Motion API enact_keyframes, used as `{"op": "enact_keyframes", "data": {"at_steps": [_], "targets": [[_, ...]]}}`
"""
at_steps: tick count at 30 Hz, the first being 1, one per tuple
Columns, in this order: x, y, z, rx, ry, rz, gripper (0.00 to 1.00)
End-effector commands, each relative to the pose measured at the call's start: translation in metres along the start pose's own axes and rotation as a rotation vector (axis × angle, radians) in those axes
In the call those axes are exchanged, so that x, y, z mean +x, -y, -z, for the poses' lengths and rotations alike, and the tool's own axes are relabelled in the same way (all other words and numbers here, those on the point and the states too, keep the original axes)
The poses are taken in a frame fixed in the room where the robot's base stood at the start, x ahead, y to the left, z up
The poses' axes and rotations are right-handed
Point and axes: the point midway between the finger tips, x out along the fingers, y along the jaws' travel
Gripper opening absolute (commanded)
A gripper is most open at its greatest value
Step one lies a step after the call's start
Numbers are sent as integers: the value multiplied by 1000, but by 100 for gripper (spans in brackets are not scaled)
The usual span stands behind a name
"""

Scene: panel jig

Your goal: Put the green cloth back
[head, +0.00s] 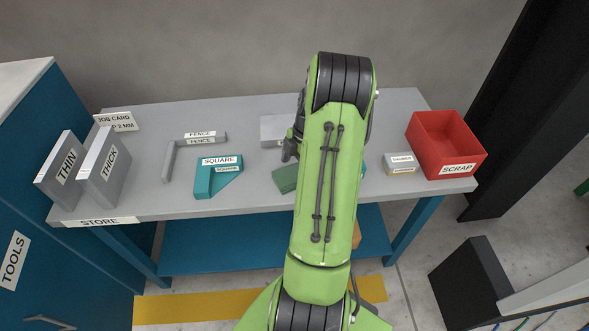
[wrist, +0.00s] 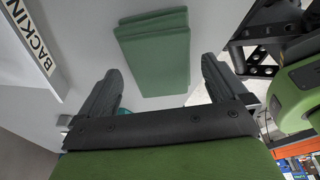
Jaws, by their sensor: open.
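The green cloth (head: 286,179) lies folded on the grey bench, partly hidden behind my arm in the head view. In the wrist view the cloth (wrist: 155,55) lies flat as a dark green folded stack, ahead of my fingertips and between their lines. My gripper (wrist: 160,85) is open, with its two dark fingers apart and nothing between them. In the head view the gripper is mostly hidden by my green arm.
A grey block (head: 275,128) labelled BACKING (wrist: 38,45) lies beside the cloth. The teal SQUARE (head: 205,180), FENCE (head: 170,157), THIN (head: 58,170) and THICK (head: 103,168) panels stand to the left.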

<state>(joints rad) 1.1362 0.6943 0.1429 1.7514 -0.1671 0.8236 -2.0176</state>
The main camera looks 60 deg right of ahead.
Motion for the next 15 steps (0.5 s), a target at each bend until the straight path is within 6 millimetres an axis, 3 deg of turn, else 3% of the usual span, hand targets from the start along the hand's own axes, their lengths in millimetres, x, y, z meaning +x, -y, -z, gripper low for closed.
{"op": "enact_keyframes", "data": {"at_steps": [3, 9, 15], "targets": [[-38, 0, 0, 2, 4, -4, 99], [-87, 0, 0, 1, 3, -3, 99], [-106, 0, 0, 1, 0, 1, 99]]}}
